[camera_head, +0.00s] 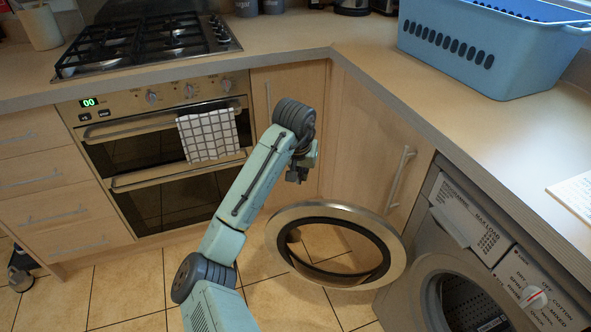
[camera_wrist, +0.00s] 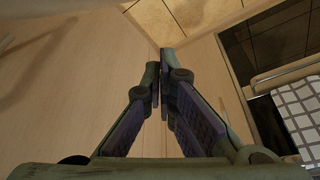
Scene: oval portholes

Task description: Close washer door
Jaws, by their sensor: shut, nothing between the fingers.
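The washer (camera_head: 495,264) stands at the right under the counter in the head view. Its round door (camera_head: 390,239) is swung wide open to the left, a metal ring with a dark inner rim and glass. The drum opening (camera_head: 468,303) is uncovered. My gripper (camera_head: 295,177) is above and behind the door ring's upper left edge, apart from it as far as I can tell. In the wrist view my gripper (camera_wrist: 160,62) is shut and empty, in front of wooden cabinet panels. The washer door does not show in the wrist view.
Wooden cabinet doors (camera_head: 352,140) with a metal handle (camera_head: 400,177) stand behind the washer door. The oven (camera_head: 160,150) with a checked towel (camera_head: 208,135) is to the left. A blue basket (camera_head: 490,50) sits on the counter. The tiled floor (camera_head: 115,290) is mostly clear.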

